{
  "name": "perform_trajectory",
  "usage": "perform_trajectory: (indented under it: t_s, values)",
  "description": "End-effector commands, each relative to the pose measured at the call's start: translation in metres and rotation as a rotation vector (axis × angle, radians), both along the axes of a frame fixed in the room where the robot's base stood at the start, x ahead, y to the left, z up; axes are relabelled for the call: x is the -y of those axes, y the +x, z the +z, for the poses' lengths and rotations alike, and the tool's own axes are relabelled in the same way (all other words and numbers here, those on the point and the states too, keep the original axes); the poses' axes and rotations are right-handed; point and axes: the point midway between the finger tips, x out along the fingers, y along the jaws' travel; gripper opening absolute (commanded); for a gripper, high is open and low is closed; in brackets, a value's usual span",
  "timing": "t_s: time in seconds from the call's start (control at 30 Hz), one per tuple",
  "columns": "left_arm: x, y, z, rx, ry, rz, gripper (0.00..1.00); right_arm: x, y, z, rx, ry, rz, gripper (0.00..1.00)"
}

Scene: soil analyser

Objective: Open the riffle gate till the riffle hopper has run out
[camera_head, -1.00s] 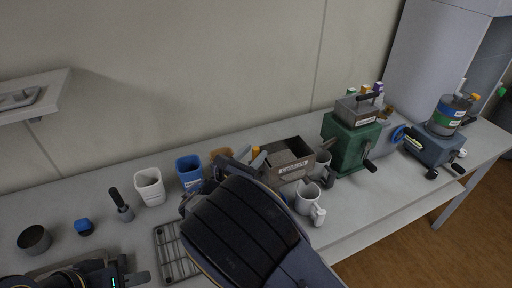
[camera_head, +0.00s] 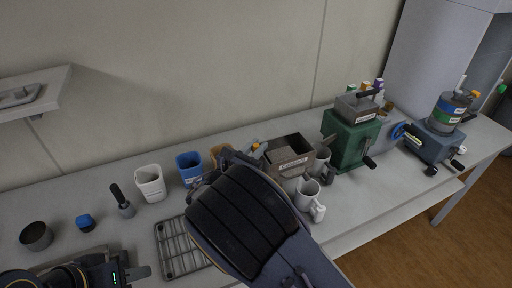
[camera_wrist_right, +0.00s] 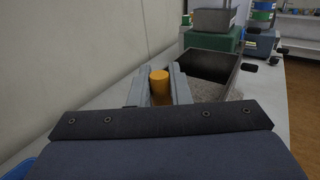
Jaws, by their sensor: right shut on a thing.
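The riffle hopper appears to be the dark open-topped metal box (camera_head: 303,146) with a white label on its front. In the right wrist view its dark wall (camera_wrist_right: 215,65) shows, with grey grainy material inside. An orange cylindrical knob (camera_wrist_right: 159,82), seemingly the riffle gate's handle, stands beside the box's left side. My right gripper (camera_wrist_right: 158,88) is shut on this knob, one grey finger on each side.
A white cup (camera_head: 150,184), a blue cup (camera_head: 189,168) and a wire rack (camera_head: 176,248) are left of my right arm. A white mug (camera_head: 308,195) stands close in front of the box. A green machine (camera_head: 349,141) stands to its right.

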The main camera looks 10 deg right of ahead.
Motion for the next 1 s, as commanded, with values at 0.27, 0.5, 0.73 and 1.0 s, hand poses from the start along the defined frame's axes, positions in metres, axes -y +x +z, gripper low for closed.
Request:
perform_trajectory:
  t_s: [0.27,0.5,0.73,1.0]
  values:
    - [0.000,0.000,-0.041,0.000,0.000,0.000,0.36,0.004,-0.015,-0.009,0.146,0.046,0.001,0.00]
    - [0.000,0.000,-0.051,0.000,0.000,0.000,0.36,0.007,-0.023,-0.004,0.234,0.077,0.002,0.00]
    - [0.000,0.000,-0.050,0.000,0.000,0.000,0.36,0.007,-0.022,-0.003,0.234,0.077,0.001,0.00]
    - [0.000,0.000,-0.050,0.000,0.000,0.000,0.36,0.007,-0.022,-0.003,0.234,0.077,0.001,0.36]
